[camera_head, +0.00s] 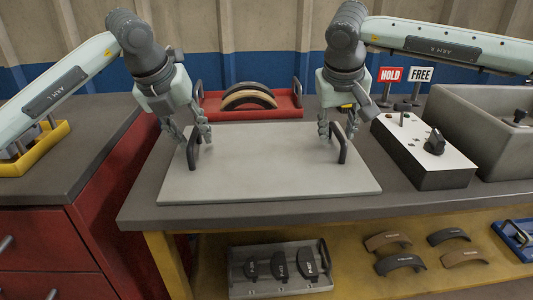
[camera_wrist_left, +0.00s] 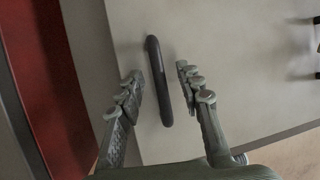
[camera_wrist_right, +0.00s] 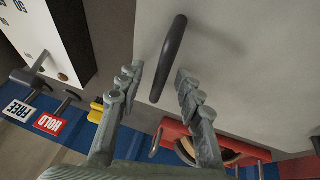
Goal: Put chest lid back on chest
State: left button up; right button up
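The chest lid (camera_head: 270,172) is a flat light grey panel lying on the grey workbench, with a dark upright handle near each end. My left gripper (camera_head: 199,136) is at the left handle (camera_head: 192,152). In the left wrist view its fingers (camera_wrist_left: 158,85) are open, one on each side of that handle (camera_wrist_left: 160,82). My right gripper (camera_head: 333,130) is at the right handle (camera_head: 342,150). In the right wrist view its fingers (camera_wrist_right: 156,80) are open, with that handle (camera_wrist_right: 168,60) between and just beyond the tips.
A red tray (camera_head: 290,110) with curved brake shoes stands behind the lid. A control box (camera_head: 425,150) and a grey bin (camera_head: 480,130) stand at right, near HOLD (camera_head: 391,75) and FREE (camera_head: 421,74) signs. A lower shelf holds a grey tray (camera_head: 240,287) and loose shoes.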

pick_arm(q)
jog(key=shift+w+d+f, duration=0.1)
jog(key=shift+w+f, duration=0.15)
jog(key=shift+f, duration=0.3)
pick_arm(e)
jog(key=shift+w+d+f, duration=0.15)
jog(key=shift+w+f, duration=0.1)
jog(key=shift+f, duration=0.3)
pick_arm(q)
grip_shut()
pick_arm(e)
grip_shut()
pick_arm(q)
jog(key=shift+r, duration=0.1)
pick_arm(e)
jog(key=shift+r, duration=0.1)
